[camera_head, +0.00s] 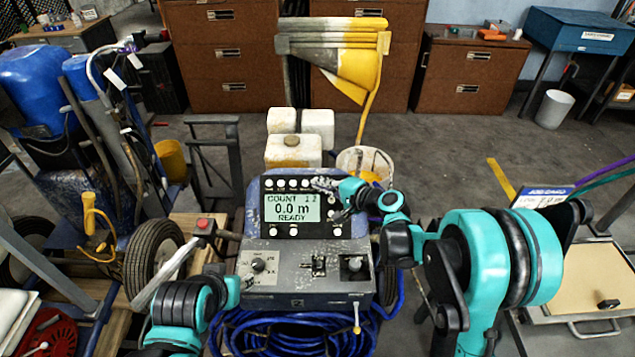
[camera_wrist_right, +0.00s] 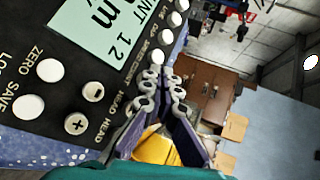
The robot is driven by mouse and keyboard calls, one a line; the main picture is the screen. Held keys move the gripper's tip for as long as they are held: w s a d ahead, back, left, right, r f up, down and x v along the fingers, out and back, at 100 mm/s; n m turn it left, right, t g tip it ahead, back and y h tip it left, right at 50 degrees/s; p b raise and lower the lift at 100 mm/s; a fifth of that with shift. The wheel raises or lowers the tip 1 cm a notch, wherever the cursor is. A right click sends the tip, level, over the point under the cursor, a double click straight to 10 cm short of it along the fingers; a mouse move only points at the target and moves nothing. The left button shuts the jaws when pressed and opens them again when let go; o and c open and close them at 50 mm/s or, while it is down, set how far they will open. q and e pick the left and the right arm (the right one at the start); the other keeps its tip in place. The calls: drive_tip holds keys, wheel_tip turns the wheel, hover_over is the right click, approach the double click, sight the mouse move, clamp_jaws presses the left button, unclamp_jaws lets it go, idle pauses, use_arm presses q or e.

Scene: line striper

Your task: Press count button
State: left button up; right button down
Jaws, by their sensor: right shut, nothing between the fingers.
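The control panel (camera_head: 330,244) of the line striper has a lit display (camera_head: 293,208) reading "COUNT 12", "0.0 m" and "READY". Small round white buttons (camera_head: 281,183) run along the display's top edge. My right gripper (camera_head: 318,184) is shut and empty at the right end of that row. In the right wrist view, its fingertips (camera_wrist_right: 155,76) are close to the button row (camera_wrist_right: 159,33) and partly cover it.
A grey handlebar with a red button (camera_head: 203,223) sticks out left of the panel. Blue hose (camera_head: 290,335) lies coiled below it. White jugs (camera_head: 293,150) and a white bucket (camera_head: 366,163) stand behind. Open floor lies beyond, in front of the brown cabinets (camera_head: 466,70).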

drive_tip(key=shift+s+r, duration=0.2)
drive_tip(key=shift+s, duration=0.05)
drive_tip(key=s+r+p, duration=0.2)
drive_tip(key=s+r, duration=0.1)
drive_tip(key=shift+s+r+p, duration=0.3)
idle(0.3)
idle(1.6)
